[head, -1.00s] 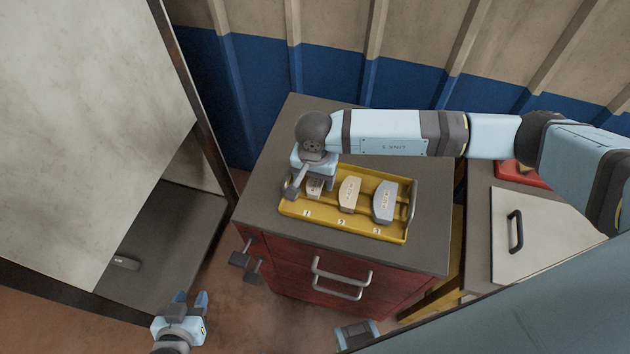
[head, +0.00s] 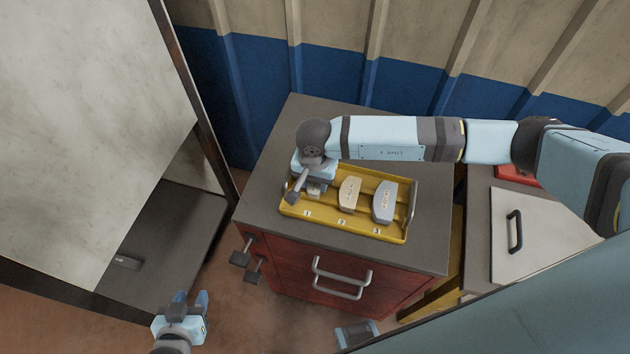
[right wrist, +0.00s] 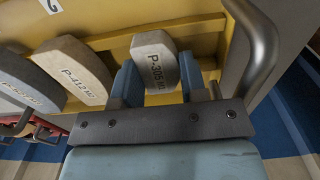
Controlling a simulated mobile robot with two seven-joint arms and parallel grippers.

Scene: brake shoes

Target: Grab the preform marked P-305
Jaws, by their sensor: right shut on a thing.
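The preform marked P-305 (right wrist: 154,62) is a pale grey block in the right wrist view, with its marking facing the camera. It sits at the slot 1 end of the yellow tray (head: 372,231). My right gripper (right wrist: 158,80) has its blue fingers on both sides of it, shut on it. In the head view the right gripper (head: 315,184) largely hides this preform. My left gripper (head: 189,300) is at the lower left, away from the tray, with its two fingertips apart and nothing between them.
A beige preform marked P-412 (right wrist: 75,70) and a grey preform (head: 384,202) stand in the other tray places. The tray has a metal handle (right wrist: 254,40) close beside my right gripper. A red drawer cabinet (head: 300,270) carries the tray; its top is otherwise clear.

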